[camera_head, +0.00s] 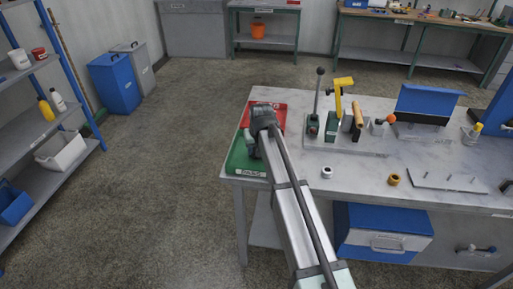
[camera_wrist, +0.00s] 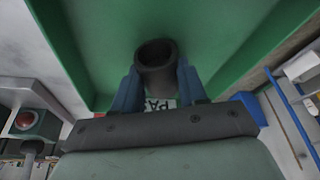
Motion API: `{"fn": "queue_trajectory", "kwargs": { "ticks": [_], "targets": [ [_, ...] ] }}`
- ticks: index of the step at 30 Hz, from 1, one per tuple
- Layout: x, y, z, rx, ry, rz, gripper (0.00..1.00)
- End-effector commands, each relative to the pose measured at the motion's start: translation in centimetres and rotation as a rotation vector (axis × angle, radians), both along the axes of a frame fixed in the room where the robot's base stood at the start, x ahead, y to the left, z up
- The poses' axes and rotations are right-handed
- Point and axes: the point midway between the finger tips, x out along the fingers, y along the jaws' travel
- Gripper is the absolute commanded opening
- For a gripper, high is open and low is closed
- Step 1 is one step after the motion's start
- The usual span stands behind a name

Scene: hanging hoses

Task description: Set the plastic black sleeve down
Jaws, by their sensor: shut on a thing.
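The black sleeve (camera_wrist: 157,68) is a short dark hollow tube in the wrist view. My gripper (camera_wrist: 156,88) is shut on it, with a blue finger on each side. The sleeve's open end faces the wrist camera. Behind the sleeve is a green tray (camera_wrist: 225,25), with part of a white label showing. In the head view the green tray (camera_head: 245,165) lies at the left end of the table, and my gripper (camera_head: 263,118) is over the tray area. The sleeve is hidden there by my arm. I cannot tell whether the sleeve touches the tray floor.
A red tray (camera_head: 279,117) adjoins the green one. The table's left edge is close to the green tray.

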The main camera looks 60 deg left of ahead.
Motion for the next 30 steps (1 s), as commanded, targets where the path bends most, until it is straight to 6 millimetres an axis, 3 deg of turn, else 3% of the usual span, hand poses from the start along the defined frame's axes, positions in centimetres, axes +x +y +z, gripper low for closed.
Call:
{"fn": "queue_trajectory", "kwargs": {
  "ticks": [8,18,23,30],
  "targets": [
    [0.0,0.0,0.0,0.0,0.0,0.0,0.67],
    [0.0,0.0,0.4,0.0,0.0,0.0,0.67],
    [-0.3,-0.6,2.2,0.002,-0.001,0.0,0.67],
    [-0.8,-2.0,6.3,0.002,-0.001,0.0,0.67]
  ]
}}
